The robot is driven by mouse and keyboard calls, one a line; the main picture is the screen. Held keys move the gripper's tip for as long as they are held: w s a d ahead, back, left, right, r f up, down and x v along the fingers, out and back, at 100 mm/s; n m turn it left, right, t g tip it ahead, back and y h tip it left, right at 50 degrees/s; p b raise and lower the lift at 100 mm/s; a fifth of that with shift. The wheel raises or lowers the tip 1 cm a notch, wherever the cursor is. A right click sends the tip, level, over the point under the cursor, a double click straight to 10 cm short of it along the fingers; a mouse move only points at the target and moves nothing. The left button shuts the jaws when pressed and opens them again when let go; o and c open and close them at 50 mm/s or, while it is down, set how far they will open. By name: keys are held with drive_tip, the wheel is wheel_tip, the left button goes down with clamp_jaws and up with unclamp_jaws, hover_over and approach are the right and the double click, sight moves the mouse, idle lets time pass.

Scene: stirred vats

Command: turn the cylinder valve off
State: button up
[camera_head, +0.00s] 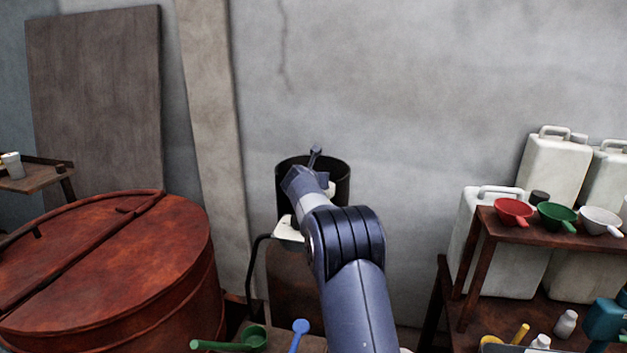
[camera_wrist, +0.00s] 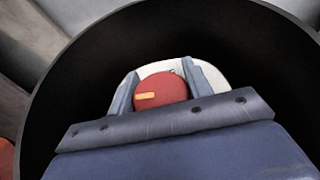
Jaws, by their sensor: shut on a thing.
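The cylinder valve shows in the wrist view as a round red knob (camera_wrist: 161,92) with a short orange mark on its left part. A pale rounded body (camera_wrist: 212,76) shows behind it. My gripper (camera_wrist: 158,88) has one finger on each side of the knob and is shut on it. A dark round collar (camera_wrist: 75,70) surrounds the knob and gripper. In the head view the dark collar (camera_head: 341,181) sits on top of a brown cylinder (camera_head: 283,280) by the wall. My arm reaches into the collar and hides the knob there.
A large red lidded vat (camera_head: 110,265) stands at left. A rusty shelf (camera_head: 560,236) at right holds red (camera_head: 513,211), green (camera_head: 556,216) and white scoops, with white jugs (camera_head: 555,165) behind. A green ladle (camera_head: 235,342) lies at the bottom front.

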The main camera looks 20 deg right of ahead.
drive_tip(key=o, duration=1)
drive_tip(key=shift+c, duration=0.2)
drive_tip(key=b+v, duration=0.3)
drive_tip(key=v, duration=0.7)
drive_tip(key=shift+s+a+r, duration=0.15)
drive_tip(key=shift+s+r, duration=0.05)
drive_tip(key=shift+s, duration=0.15)
